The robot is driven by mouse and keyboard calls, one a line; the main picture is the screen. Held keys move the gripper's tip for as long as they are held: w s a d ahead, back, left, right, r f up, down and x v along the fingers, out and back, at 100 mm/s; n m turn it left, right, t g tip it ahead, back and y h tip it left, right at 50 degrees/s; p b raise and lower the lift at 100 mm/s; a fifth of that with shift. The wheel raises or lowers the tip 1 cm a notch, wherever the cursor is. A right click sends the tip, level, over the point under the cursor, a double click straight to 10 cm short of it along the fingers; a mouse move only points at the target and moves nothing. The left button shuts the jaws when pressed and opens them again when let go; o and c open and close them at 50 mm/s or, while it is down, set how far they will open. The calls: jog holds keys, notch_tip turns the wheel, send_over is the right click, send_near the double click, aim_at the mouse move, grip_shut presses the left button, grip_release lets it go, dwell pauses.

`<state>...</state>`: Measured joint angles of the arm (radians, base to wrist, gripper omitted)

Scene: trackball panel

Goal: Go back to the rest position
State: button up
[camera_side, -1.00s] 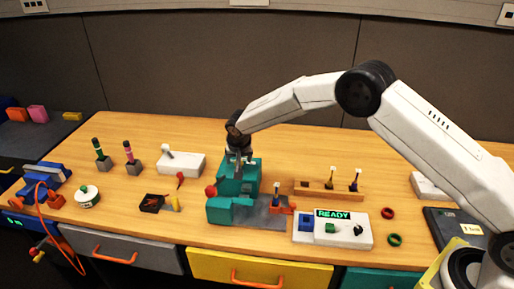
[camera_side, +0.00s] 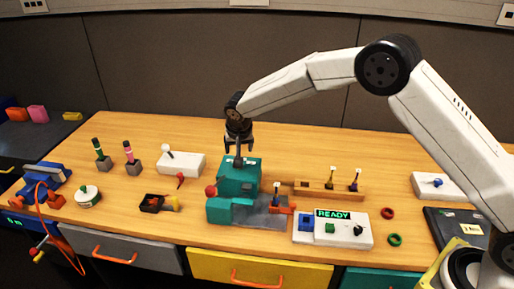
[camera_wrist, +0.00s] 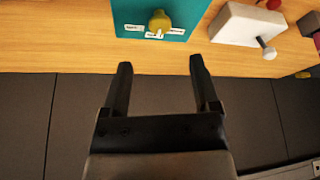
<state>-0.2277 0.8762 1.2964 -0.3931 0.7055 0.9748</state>
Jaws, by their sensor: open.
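My gripper (camera_side: 239,147) is open and empty above the teal machine (camera_side: 236,180) in the side view. In the wrist view its two dark fingers (camera_wrist: 160,68) are spread apart with nothing between them. Beyond the fingertips in that view, the teal machine's top (camera_wrist: 190,20) shows a yellow knob (camera_wrist: 159,21) with small white labels around it. The fingers are apart from the knob.
A white box with a lever (camera_side: 182,163) stands left of the machine. A wooden rack (camera_side: 318,190) and a white panel reading READY (camera_side: 350,240) are to the right. Two green- and pink-topped tools (camera_side: 130,158) stand further left. Space above the table is clear.

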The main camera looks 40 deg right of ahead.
jog(key=s+d+r+n+y, duration=0.1)
jog(key=s+d, duration=0.3)
jog(key=s, duration=1.2)
jog(key=s+d+r+n+g+y, duration=0.1)
jog(key=s+d+n, duration=0.3)
jog(key=s, duration=1.2)
jog(key=shift+s+d+r+n, duration=0.25)
jog(key=shift+d+r+n, duration=0.1)
jog(key=shift+d, duration=0.4)
